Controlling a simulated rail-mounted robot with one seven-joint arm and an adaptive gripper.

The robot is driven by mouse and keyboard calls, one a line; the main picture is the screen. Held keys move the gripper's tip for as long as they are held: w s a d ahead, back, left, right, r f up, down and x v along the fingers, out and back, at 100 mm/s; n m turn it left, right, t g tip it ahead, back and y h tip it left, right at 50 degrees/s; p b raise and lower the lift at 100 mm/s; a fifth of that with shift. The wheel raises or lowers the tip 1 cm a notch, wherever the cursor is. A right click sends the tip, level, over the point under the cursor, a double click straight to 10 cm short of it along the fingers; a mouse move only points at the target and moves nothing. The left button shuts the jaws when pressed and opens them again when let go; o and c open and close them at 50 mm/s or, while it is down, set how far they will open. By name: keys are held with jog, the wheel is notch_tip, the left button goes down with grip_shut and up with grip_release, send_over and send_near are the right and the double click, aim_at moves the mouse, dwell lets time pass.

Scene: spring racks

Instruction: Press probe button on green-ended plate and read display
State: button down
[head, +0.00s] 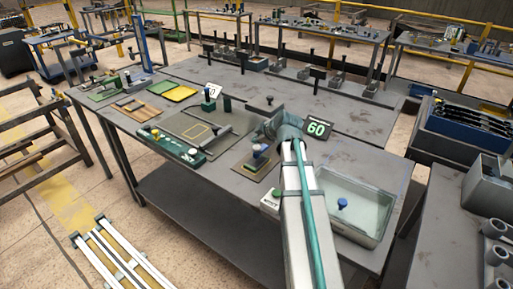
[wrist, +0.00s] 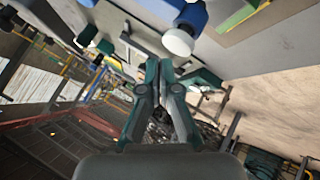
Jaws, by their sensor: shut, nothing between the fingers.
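My gripper (wrist: 160,65) is shut and empty, its fingertips together; a blue piece with a white round knob (wrist: 179,41) shows just beyond them in the wrist view. In the head view my gripper is over the table's middle, mostly hidden by my arm. A dark green strip (head: 178,147) with yellow and white knobs lies to the left. A dark display (head: 317,128) right of my gripper reads 60. A pale sign (head: 214,90) farther back shows a 0, partly hidden. I cannot tell which plate is the green-ended one.
The grey table (head: 345,155) carries several plates and a yellow tray (head: 180,94). Dark upright posts stand along the back.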

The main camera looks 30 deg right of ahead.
aim_at(257, 148)
jog(key=shift+r+p, duration=0.95)
jog(key=shift+r, duration=1.45)
